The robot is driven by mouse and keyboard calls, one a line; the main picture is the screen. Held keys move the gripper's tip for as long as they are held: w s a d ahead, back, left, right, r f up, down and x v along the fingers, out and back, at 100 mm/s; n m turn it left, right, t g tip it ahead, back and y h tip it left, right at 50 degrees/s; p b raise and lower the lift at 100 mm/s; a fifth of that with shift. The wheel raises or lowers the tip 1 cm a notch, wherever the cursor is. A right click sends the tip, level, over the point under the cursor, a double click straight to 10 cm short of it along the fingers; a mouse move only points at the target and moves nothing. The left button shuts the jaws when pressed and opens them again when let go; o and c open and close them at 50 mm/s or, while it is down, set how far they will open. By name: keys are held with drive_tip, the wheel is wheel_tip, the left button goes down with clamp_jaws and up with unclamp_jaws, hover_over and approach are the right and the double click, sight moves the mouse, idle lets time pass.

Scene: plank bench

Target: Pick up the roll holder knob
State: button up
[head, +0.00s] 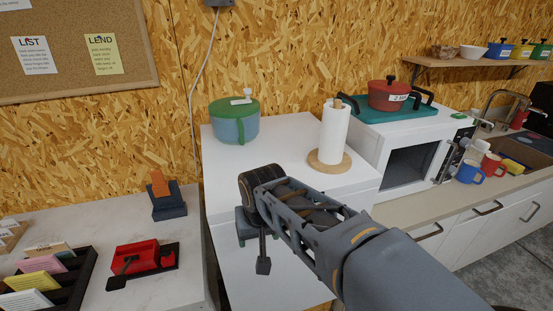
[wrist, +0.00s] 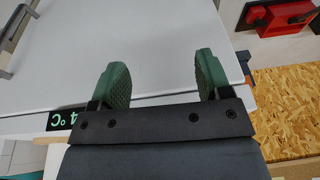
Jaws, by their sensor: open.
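The roll holder knob (head: 337,104) is the small wooden tip above the white paper roll (head: 334,133). The roll stands upright on a round wooden base (head: 329,161) on the white appliance top, right of centre in the head view. My gripper (head: 256,245) is in front of the white appliance, lower and to the left of the roll, apart from it. In the wrist view my gripper (wrist: 160,78) shows two green-padded fingers spread wide with nothing between them.
A teal pot with a green lid (head: 234,119) stands at the back left of the white appliance top (head: 275,150). A microwave (head: 410,150) bearing a red pot (head: 389,95) on a teal tray stands right of the roll. A digital display (wrist: 62,120) shows in the wrist view.

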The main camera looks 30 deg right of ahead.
drive_tip(key=w+d+r+m, duration=0.1)
drive_tip(key=w+r+m, duration=0.1)
drive_tip(key=r, duration=0.1)
drive_tip(key=w+d+r+m+g, duration=0.1)
drive_tip(key=w+r+m, duration=0.1)
drive_tip(key=w+r, duration=0.1)
drive_tip(key=w+d+r+m, duration=0.1)
drive_tip(key=w+r+m, duration=0.1)
drive_tip(key=r+m, duration=0.1)
drive_tip(key=shift+w+d+r+h, duration=0.1)
drive_tip(key=shift+w+r+h, duration=0.25)
drive_tip(key=shift+r, duration=0.5)
drive_tip(key=w+d+r+m+g+p, duration=0.1)
drive_tip(key=w+d+r+m+g, duration=0.1)
drive_tip(key=w+d+r+m, duration=0.35)
wheel_tip(320, 180, down, 6)
drive_tip(key=m, duration=0.3)
drive_tip(key=shift+w+a+r+h, duration=0.1)
drive_tip(key=shift+w+r+h, duration=0.05)
drive_tip(key=shift+r+h, duration=0.1)
drive_tip(key=shift+d+f, duration=0.2)
drive_tip(key=shift+f, duration=1.15)
drive_tip(key=shift+d+f, duration=0.2)
drive_tip(key=shift+f, duration=1.15)
drive_tip(key=c, duration=1)
drive_tip(key=shift+r, duration=0.15)
